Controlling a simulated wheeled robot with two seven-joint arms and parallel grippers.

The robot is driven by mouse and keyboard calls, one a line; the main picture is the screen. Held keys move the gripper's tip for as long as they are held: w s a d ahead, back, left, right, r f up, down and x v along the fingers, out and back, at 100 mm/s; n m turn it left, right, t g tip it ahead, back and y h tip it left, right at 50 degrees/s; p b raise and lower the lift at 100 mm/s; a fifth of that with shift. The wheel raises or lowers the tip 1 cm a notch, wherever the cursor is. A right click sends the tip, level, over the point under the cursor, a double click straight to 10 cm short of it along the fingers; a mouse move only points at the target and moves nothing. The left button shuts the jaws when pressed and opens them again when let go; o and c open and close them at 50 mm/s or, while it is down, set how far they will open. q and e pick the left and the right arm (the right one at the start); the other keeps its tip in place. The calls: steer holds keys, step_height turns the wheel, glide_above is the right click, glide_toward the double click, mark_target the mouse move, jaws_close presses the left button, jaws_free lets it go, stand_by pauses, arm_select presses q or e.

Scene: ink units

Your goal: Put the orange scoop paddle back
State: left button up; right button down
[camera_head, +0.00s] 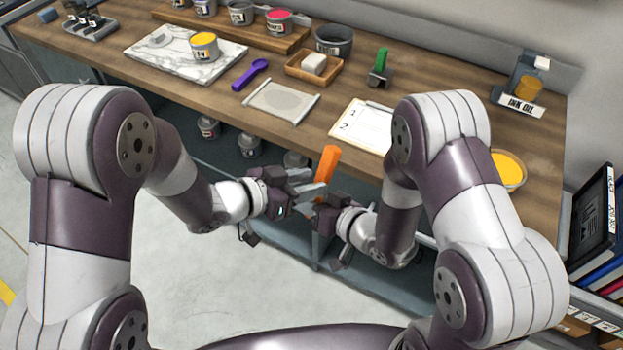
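The orange scoop paddle (327,164) is in the air in front of the bench, its broad end up and slightly tilted. Its lower end runs down into my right gripper (321,203), which appears shut on it; the fingertips are mostly hidden. My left gripper (309,181) is beside the paddle on the left. Its two grey fingers show apart, their tips close to the paddle's lower part; I cannot tell whether they touch it.
The wooden bench holds a marble slab (170,62), purple scoop (250,75), mesh screen (281,101), wooden tray (314,68), a holder with a green piece (380,68), clipboard (363,128), ink oil stand (523,88) and yellow bowl (509,169). Cans stand at the back and under the bench.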

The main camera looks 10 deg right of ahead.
arm_select(q)
steer(key=shift+x, duration=1.1)
jaws_close()
arm_select(e)
steer(key=c, duration=0.8)
jaws_free()
steer(key=shift+c, duration=0.2)
